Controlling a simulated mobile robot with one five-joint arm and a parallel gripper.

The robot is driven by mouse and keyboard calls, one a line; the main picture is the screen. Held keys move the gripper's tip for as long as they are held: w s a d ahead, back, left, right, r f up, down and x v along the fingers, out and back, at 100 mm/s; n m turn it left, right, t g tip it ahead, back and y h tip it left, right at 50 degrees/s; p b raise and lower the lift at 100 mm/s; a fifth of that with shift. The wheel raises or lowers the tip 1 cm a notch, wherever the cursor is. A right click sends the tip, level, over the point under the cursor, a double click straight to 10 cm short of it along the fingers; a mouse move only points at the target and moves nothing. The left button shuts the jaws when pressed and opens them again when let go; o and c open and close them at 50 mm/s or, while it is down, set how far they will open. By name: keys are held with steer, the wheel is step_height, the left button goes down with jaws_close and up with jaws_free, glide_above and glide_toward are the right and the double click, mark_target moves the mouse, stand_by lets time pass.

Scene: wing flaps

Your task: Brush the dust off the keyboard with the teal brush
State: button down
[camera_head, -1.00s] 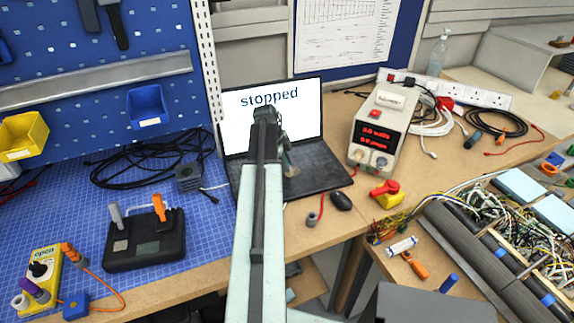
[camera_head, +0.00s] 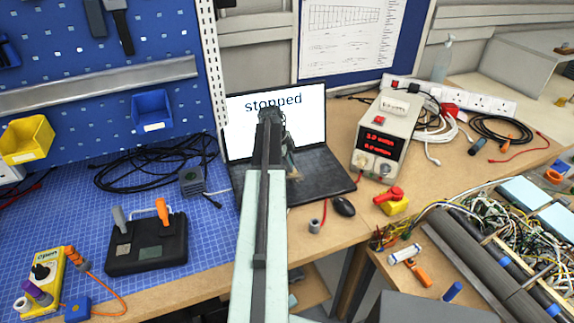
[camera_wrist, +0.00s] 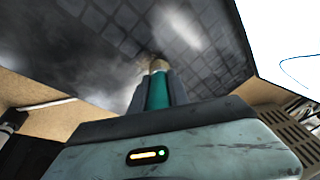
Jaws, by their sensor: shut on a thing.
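The laptop's dark keyboard (camera_head: 325,175) lies open on the bench in the head view, below a white screen (camera_head: 305,120) reading "stopped". In the wrist view the keyboard (camera_wrist: 112,35) fills the upper part, with pale, cloudy dust patches over its keys. My gripper (camera_wrist: 157,92) is shut on the teal brush (camera_wrist: 157,90), which points at the keyboard. The pale brush tip is over or against the keys; I cannot tell if it touches. In the head view my arm hides part of the keyboard, and the brush (camera_head: 291,167) shows only slightly beside it.
A power supply (camera_head: 385,135) with red digits stands right of the laptop. A black mouse (camera_head: 343,206) and a red-and-yellow item (camera_head: 392,200) lie in front of it. A black box with levers (camera_head: 146,245) stands on the blue mat at left. Cables lie behind it.

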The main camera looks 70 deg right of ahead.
stand_by(1.2)
steer(key=shift+w+a, duration=0.1)
steer(key=shift+w+a, duration=0.7)
steer(key=shift+w, duration=0.15)
steer(key=shift+s+d, duration=0.8)
steer(key=shift+s, duration=0.15)
steer(key=shift+w+a, duration=0.45)
steer(key=shift+w, duration=0.05)
steer(key=shift+s, duration=0.1)
steer(key=shift+s+a, duration=0.15)
steer(key=shift+s, duration=1.05)
steer(key=shift+s+a, duration=0.15)
steer(key=shift+s, duration=1.05)
